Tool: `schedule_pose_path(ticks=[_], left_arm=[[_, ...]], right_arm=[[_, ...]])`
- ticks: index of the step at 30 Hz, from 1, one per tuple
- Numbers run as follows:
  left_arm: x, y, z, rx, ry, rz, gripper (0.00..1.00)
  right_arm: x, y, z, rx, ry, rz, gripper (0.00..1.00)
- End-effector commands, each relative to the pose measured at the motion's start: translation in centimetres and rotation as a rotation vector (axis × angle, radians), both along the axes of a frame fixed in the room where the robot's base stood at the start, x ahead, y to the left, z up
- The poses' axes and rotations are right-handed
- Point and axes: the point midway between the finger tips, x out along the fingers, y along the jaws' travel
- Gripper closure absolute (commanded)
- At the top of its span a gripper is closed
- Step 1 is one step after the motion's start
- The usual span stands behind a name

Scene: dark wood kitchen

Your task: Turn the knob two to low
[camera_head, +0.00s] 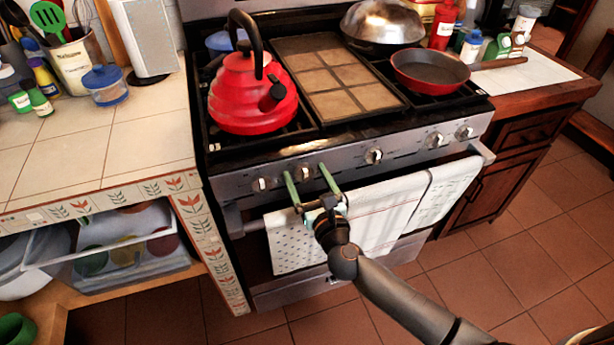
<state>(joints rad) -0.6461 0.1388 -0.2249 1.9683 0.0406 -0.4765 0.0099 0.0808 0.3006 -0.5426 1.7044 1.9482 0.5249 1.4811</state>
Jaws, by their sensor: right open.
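The stove (345,160) has a grey front panel with a row of several knobs. The leftmost knob (261,184) is clear of my gripper. The second knob from the left (303,174) shows between the two green fingers of my right gripper (305,170). The fingers are apart, one on each side of that knob; I cannot tell whether they touch it. The middle knob (374,155) and two knobs farther right, including one near the right end (464,132), are uncovered. The knobs' markings are too small to read. My left gripper is not in view.
A red kettle (250,100) stands on the stove's left side, and a red pan (430,72) and a metal wok lid (382,22) on its right. White towels (375,215) hang on the oven handle below my gripper. A tiled counter (120,140) adjoins the left.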

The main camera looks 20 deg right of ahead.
Motion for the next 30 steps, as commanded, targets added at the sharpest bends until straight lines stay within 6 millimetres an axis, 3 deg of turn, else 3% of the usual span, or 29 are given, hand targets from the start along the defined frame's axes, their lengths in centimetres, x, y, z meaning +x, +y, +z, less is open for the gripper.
schedule_pose_path(ticks=[6,27,30], left_arm=[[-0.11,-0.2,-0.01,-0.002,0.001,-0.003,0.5],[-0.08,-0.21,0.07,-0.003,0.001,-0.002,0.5],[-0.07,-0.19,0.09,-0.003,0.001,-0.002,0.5]], right_arm=[[-0.01,0.02,0.01,0.0,0.0,0.0,0.16],[-0.03,0.01,0.02,0.0,0.0,0.0,0.95],[-0.03,0.01,0.02,-0.001,0.0,0.001,0.98]])
